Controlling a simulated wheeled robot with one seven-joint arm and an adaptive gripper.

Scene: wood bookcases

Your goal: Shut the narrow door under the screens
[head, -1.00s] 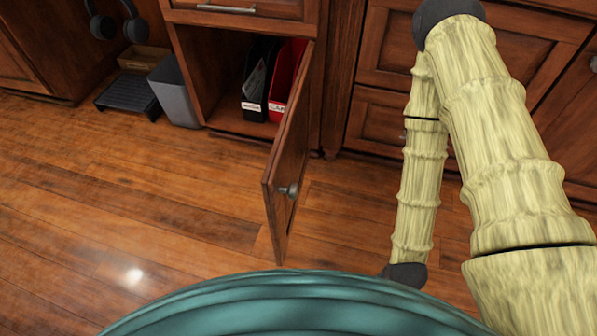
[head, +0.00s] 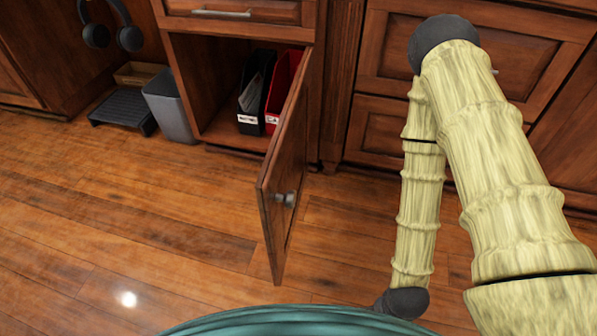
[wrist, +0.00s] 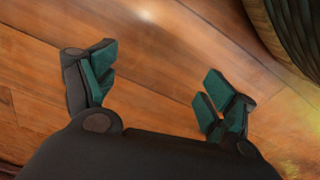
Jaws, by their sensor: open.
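The narrow wooden door (head: 277,185) stands wide open in the head view, swung out toward me from the right side of its cabinet opening. A round grey knob (head: 286,199) is on its right-hand face, near the free edge. Inside the open cabinet (head: 215,98) stand a black file holder (head: 256,95) and a red one (head: 284,85). My gripper (wrist: 153,91) shows in the wrist view, with its fingers apart and nothing between them, above bare floor. The gripper is not visible in the head view, and the door does not show in the wrist view. The screens are out of view.
A closed drawer (head: 235,12) is above the opening. A grey bin (head: 168,105) and a low black stand (head: 123,110) are on the floor at the left, with headphones (head: 128,36) hanging above. Closed drawers (head: 383,130) are at the right behind my arm. The floor (head: 110,220) left of the door is clear.

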